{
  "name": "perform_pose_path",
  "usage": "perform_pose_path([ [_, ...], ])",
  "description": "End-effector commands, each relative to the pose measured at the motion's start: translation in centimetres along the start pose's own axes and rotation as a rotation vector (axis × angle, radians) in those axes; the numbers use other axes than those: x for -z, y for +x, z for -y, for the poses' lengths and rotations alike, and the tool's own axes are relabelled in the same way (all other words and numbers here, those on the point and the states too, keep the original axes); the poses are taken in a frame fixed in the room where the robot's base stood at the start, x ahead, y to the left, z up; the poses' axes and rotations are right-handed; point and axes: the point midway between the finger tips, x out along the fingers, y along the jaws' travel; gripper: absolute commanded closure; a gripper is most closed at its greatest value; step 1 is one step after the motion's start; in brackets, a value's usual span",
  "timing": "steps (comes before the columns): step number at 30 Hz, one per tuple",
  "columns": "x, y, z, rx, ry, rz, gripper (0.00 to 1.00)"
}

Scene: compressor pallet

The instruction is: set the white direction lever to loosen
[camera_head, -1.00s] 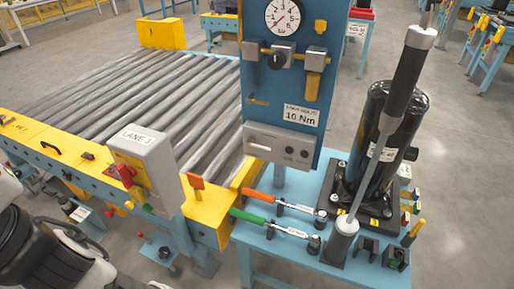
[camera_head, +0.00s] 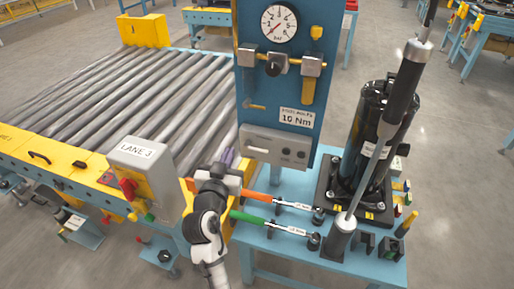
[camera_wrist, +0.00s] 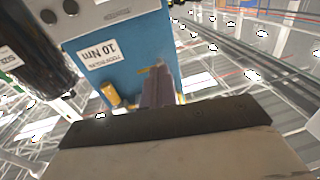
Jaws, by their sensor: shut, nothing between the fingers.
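I cannot make out a white direction lever in either view. My gripper (camera_head: 229,157) is shut and empty, left of the blue panel's grey control box (camera_head: 275,147) and above the roller conveyor's near right corner. In the wrist view its purple-grey fingers (camera_wrist: 158,88) are together, in front of the blue panel (camera_wrist: 128,50).
The panel (camera_head: 262,92) carries a pressure gauge (camera_head: 278,23) and a 10 Nm label. An orange-handled wrench (camera_head: 258,196) and a green-handled wrench (camera_head: 248,217) lie on the bench (camera_head: 287,250). A black compressor (camera_head: 372,150) stands at right. The LANE 3 box (camera_head: 146,168) is left.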

Motion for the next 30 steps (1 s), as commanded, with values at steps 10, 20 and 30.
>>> perform_pose_path([
  [10, -3.1, 0.2, -4.2, -0.132, -0.022, 0.079, 1.00],
  [20, -2.9, 0.9, -4.2, -0.129, -0.022, 0.077, 1.00],
  [30, -3.1, 7.3, -5.0, -0.129, -0.023, 0.077, 1.00],
])
